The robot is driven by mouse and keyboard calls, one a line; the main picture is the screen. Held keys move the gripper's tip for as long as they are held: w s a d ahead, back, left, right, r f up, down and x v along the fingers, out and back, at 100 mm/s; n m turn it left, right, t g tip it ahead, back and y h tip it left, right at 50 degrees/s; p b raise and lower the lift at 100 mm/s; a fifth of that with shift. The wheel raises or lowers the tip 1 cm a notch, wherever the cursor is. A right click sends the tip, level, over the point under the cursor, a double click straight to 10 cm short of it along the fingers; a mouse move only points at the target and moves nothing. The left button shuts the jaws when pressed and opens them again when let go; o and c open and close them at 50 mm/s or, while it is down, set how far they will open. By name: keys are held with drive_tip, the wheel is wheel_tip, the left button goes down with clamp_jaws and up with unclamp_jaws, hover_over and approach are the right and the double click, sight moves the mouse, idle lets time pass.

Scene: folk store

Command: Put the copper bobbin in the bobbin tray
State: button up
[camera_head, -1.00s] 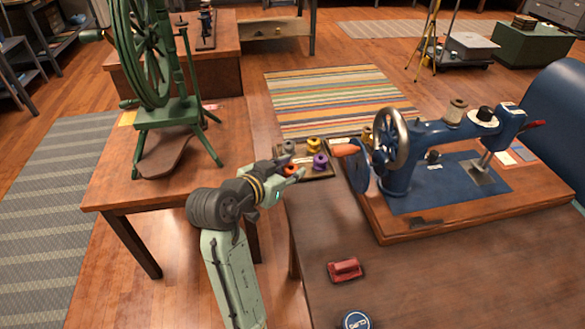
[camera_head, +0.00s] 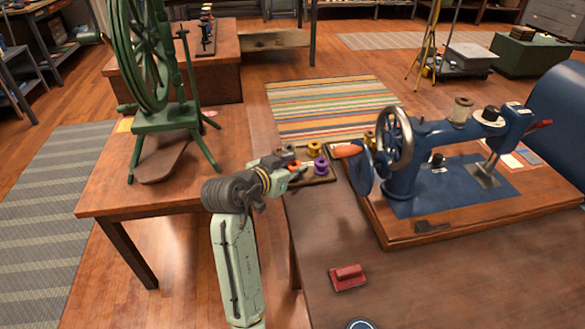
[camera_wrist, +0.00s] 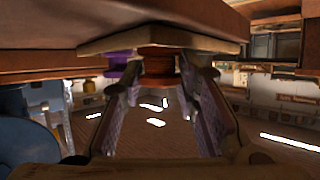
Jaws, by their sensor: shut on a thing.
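The copper bobbin (camera_wrist: 158,65) is reddish-orange and sits between my fingers in the wrist view. My gripper (camera_wrist: 165,88) is shut on it. In the head view my gripper (camera_head: 291,172) is at the left side of the bobbin tray (camera_head: 320,182), a dark flat tray at the table's far left corner. The orange of the copper bobbin (camera_head: 294,165) shows at my fingertips there. The tray holds a purple bobbin (camera_head: 320,166) and a yellow bobbin (camera_head: 314,149). Whether the copper bobbin touches the tray floor cannot be told.
A blue sewing machine (camera_head: 440,150) on a wooden base stands right of the tray. An orange cone (camera_head: 347,151) is close to the tray's right side. A green spinning wheel (camera_head: 165,115) stands on the left table. A red block (camera_head: 347,277) lies on the bare front tabletop.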

drive_tip(key=shift+f, duration=0.2)
drive_tip(key=o, duration=0.8)
drive_tip(key=shift+r, duration=0.25)
drive_tip(key=b+v, duration=0.1)
drive_tip(key=v, duration=1.1)
drive_tip(key=shift+f, duration=0.15)
